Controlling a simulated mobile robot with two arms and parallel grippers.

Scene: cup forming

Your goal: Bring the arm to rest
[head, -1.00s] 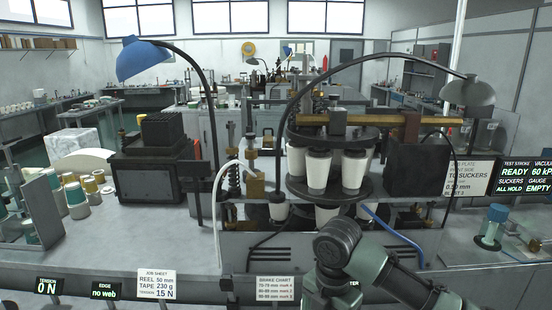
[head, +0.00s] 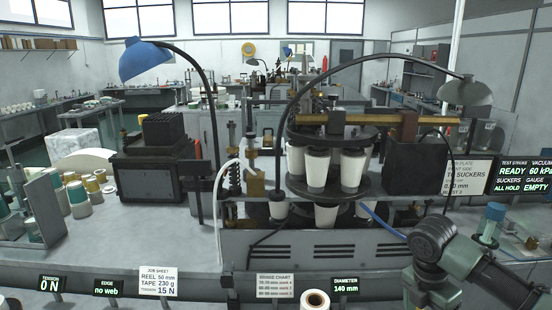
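My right arm (head: 436,244) comes in from the lower right, bent at a grey-green joint in front of the machine's right end. The links below that joint run out of the bottom of the picture, so the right gripper's fingers do not show. My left arm and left gripper are not in view. Nothing can be seen held in the part of the arm that shows.
The cup machine holds white cups (head: 317,168) between dark round plates. A white roll with a brown core (head: 315,300) stands at the bottom edge. A blue-capped jar (head: 492,222) stands close behind my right arm.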

